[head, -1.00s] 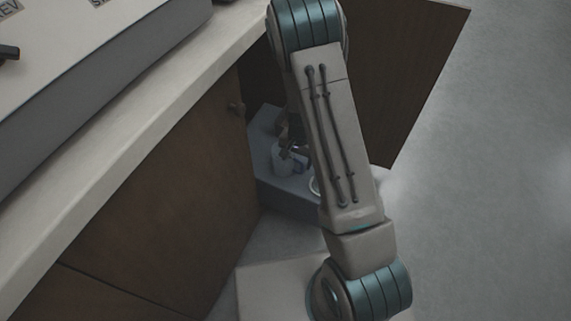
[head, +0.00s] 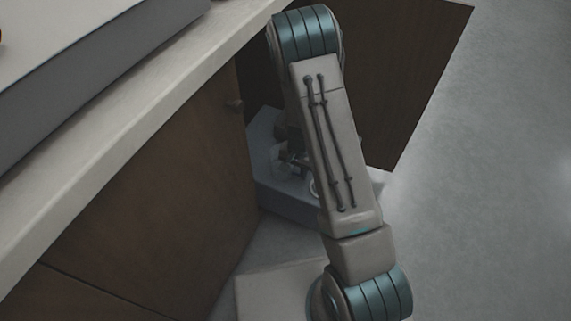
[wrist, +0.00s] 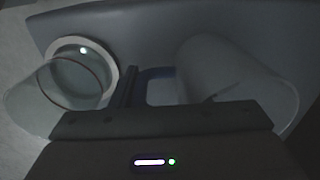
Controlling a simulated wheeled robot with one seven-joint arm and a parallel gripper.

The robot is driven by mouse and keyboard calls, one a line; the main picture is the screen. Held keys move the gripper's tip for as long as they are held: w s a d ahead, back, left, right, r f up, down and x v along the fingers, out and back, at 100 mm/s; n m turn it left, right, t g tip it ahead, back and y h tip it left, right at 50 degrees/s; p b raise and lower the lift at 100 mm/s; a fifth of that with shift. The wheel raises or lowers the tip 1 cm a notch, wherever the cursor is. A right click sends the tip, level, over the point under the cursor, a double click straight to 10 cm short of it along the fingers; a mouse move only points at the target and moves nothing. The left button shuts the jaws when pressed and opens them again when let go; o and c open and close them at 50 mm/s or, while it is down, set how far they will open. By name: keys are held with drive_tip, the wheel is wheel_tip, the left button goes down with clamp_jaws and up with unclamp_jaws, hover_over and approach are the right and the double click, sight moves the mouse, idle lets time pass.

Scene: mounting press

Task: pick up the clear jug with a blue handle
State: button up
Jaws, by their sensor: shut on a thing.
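The clear jug (wrist: 235,85) fills the right of the wrist view, lying slanted across the picture. Its blue handle (wrist: 156,74) faces the dark fingers of my gripper (wrist: 133,84). The gripper is shut on the handle; the exact contact is dark and partly hidden by the gripper body. In the head view my gripper (head: 291,158) is small and dim inside the open cabinet, beside my arm. I cannot make out the jug clearly there.
A grey-blue shelf or tray (head: 283,193) lies under the gripper. In the wrist view a clear glass vessel (wrist: 42,100) and a white-rimmed round dish (wrist: 112,72) stand at left. The open cabinet door (head: 415,80) is at right, the countertop (head: 130,125) at left.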

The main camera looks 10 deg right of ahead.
drive_tip(key=shift+r, duration=0.2)
drive_tip(key=shift+r+p, duration=0.7)
drive_tip(key=shift+r, duration=0.4)
wheel_tip(320, 180, up, 2)
drive_tip(key=shift+p, duration=0.55)
drive_tip(key=w+d+r+p, duration=0.3)
drive_tip(key=w+d+r, duration=0.3)
drive_tip(key=d, duration=0.3)
drive_tip(key=shift+w+r, duration=0.2)
drive_tip(key=shift+w, duration=0.3)
drive_tip(key=shift+d, duration=0.15)
idle(1.6)
